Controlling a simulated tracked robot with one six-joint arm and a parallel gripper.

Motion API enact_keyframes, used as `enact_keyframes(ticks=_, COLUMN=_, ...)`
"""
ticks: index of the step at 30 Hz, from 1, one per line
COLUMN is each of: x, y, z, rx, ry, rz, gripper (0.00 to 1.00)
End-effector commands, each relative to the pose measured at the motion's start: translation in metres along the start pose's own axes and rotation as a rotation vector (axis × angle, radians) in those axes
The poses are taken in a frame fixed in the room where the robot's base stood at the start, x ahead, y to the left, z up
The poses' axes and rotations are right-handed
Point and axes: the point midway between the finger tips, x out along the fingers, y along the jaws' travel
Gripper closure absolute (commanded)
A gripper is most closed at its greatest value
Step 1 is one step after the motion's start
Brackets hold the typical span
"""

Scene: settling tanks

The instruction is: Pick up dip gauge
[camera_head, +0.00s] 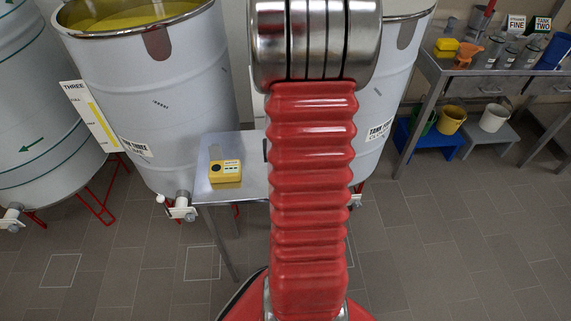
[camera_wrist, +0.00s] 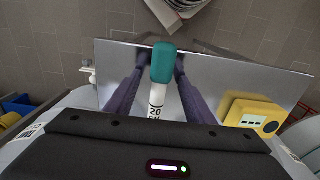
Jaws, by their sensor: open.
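The dip gauge shows in the wrist view, with a teal end (camera_wrist: 163,62) and a white shaft (camera_wrist: 157,97) marked with dark figures. It lies over the small metal table (camera_wrist: 225,68). My gripper (camera_wrist: 160,72) is open, with one dark finger on each side of the gauge. Whether the fingers touch it, and how high they are above the table, I cannot tell. The lower part of the shaft is hidden behind the gripper body. In the head view my red arm hides the gauge and the gripper.
A yellow meter (camera_head: 225,171) sits on the same table (camera_head: 217,194), right of the gripper in the wrist view (camera_wrist: 252,113). Large grey tanks (camera_head: 160,90) stand behind the table. A metal bench (camera_head: 440,75) with cups and signs is at the right. The floor at front right is clear.

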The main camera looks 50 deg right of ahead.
Motion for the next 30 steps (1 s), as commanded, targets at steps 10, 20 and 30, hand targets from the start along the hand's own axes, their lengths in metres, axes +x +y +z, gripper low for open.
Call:
enact_keyframes(ticks=10, x=-0.0002, y=0.0, z=-0.0001, rx=0.0, ry=0.0, rz=0.0, gripper=0.66)
enact_keyframes(ticks=20, x=-0.0002, y=0.0, z=-0.0001, rx=0.0, ry=0.0, rz=0.0, gripper=0.89)
enact_keyframes(ticks=30, x=-0.0008, y=0.0, z=-0.0003, rx=0.0, ry=0.001, rz=0.0, gripper=0.96)
